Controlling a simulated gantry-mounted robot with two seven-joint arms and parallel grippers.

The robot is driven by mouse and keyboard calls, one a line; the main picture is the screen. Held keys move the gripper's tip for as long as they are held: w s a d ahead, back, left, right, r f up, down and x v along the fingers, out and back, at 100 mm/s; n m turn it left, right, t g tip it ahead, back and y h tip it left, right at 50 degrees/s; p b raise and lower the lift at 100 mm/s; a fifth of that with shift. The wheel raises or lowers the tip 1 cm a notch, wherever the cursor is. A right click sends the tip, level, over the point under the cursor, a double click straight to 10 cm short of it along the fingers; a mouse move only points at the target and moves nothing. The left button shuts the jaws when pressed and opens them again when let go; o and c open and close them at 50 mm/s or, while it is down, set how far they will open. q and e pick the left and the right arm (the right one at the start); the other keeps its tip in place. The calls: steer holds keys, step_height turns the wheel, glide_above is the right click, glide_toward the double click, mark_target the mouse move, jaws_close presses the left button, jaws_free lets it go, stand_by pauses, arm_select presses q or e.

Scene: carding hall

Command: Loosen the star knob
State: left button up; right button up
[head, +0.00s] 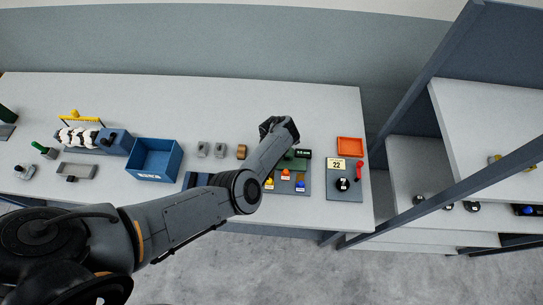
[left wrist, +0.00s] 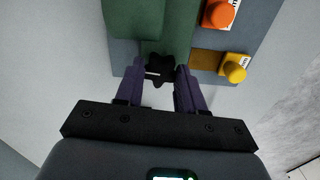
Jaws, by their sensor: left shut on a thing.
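The black star knob (left wrist: 159,70) shows in the left wrist view at the end of a green block (left wrist: 160,20) on a grey-blue plate. My left gripper (left wrist: 168,76) has its two purple fingers on either side of the knob and is shut on it. In the head view my left arm reaches in from the left and its dark wrist end hides the knob. The green device (head: 292,164) partly shows there beside the arm, with a dark display (head: 303,153) on it. My right gripper is not in view.
An orange button (left wrist: 218,14) and a yellow button (left wrist: 234,68) sit close right of the knob. In the head view, a panel with a dial (head: 343,184) and red lever (head: 359,171), an orange tray (head: 350,147) and a blue bin (head: 157,158) stand on the table (head: 230,100). Shelves are at right.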

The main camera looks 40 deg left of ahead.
arm_select(q)
steer(key=shift+n, duration=0.5)
steer(key=o, duration=1)
steer(key=shift+o, duration=0.2)
step_height(320, 180, up, 11)
steer(key=p, duration=0.2)
steer(key=shift+f, duration=0.15)
